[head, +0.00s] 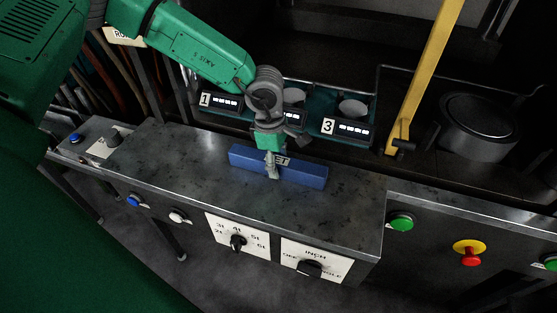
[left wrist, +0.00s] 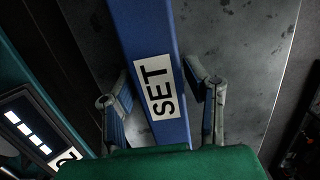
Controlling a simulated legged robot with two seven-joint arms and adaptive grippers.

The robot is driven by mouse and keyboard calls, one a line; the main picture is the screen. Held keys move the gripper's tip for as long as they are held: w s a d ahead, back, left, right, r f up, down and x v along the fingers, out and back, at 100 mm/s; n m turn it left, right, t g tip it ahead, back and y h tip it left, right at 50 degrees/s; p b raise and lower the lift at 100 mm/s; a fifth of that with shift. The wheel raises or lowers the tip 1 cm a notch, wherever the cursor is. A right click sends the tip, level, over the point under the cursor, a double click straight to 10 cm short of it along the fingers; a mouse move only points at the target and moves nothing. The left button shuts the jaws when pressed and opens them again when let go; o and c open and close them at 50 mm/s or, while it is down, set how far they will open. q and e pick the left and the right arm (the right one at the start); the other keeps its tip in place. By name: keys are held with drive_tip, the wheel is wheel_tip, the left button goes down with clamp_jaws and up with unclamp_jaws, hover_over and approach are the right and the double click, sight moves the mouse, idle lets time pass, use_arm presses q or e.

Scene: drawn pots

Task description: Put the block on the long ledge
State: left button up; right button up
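The block is a long blue bar (head: 305,174) with a white SET label on its top. In the head view it is over the grey, worn top of the long console (head: 345,205); I cannot tell whether it rests there or is slightly raised. My left gripper (head: 271,172) points down at the block's middle and hides part of the label. In the left wrist view the blue block (left wrist: 150,35) runs between the two fingers, one on each side. The fingertips are close to its sides; whether they press on it is unclear. My right gripper is not in view.
Numbered stations (head: 347,130) with round pads stand behind the console. A yellow bar (head: 425,75) rises to their right, near a dark round drum (head: 478,127). Knobs and buttons line the console's front. The console top is bare on both sides of the block.

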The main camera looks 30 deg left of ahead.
use_arm(q)
drive_tip(key=shift+o, duration=0.5)
wheel_tip(320, 180, up, 12)
drive_tip(key=a, duration=0.1)
drive_tip(key=shift+s+a, duration=0.15)
idle(0.5)
